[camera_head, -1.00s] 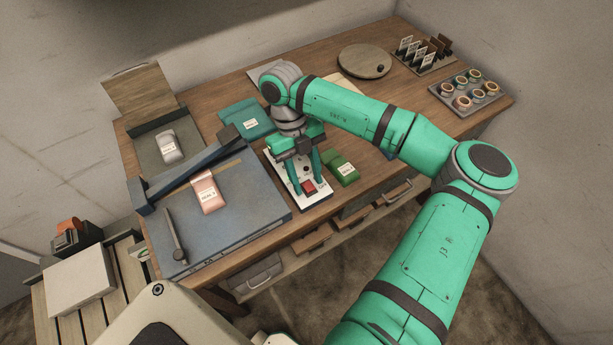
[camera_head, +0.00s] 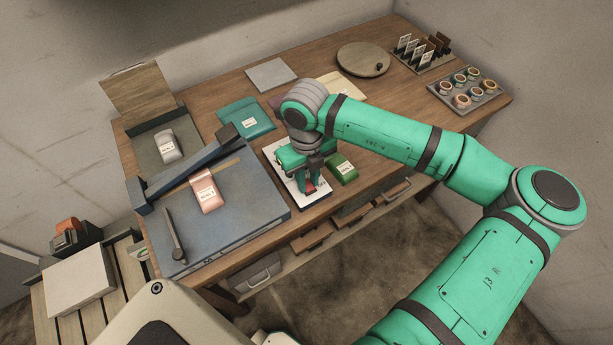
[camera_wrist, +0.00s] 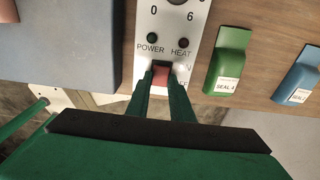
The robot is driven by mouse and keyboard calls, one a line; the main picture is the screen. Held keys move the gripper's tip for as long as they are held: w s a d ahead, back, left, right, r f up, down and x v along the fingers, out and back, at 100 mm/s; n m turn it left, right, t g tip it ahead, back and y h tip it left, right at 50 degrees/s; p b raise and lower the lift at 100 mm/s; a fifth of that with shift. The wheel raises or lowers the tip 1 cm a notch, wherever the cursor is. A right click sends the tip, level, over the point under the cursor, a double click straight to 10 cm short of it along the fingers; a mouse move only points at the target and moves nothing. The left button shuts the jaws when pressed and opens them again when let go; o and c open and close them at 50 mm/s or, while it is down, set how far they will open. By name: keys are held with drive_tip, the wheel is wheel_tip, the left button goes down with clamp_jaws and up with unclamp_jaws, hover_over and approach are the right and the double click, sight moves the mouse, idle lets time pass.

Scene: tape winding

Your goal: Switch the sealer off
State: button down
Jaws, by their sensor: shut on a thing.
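The sealer's white control panel (camera_wrist: 182,20) lies near the table's front edge; it also shows in the head view (camera_head: 318,197), partly hidden under my arm. In the head view my gripper (camera_head: 308,188) points down at the panel. Lettering beside the switch is partly hidden by the fingers.
A blue-grey slab (camera_head: 250,205) with a pink packet (camera_head: 207,192) lies left of the panel. A green packet (camera_head: 342,168), labelled SEAL 4 in the wrist view, lies close on the right, with a blue packet (camera_wrist: 297,77) beyond. A teal packet (camera_head: 245,118) lies behind.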

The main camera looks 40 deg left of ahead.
sight(309, 188)
drive_tip(key=shift+d+y, duration=0.15)
drive_tip(key=shift+y, duration=0.35)
drive_tip(key=c, duration=1.6)
unclamp_jaws()
drive_tip(key=shift+o, duration=0.2)
wheel_tip(309, 188, up, 11)
drive_tip(key=shift+s+d, duration=0.15)
drive_tip(key=shift+d, duration=0.05)
drive_tip(key=shift+f, duration=0.15)
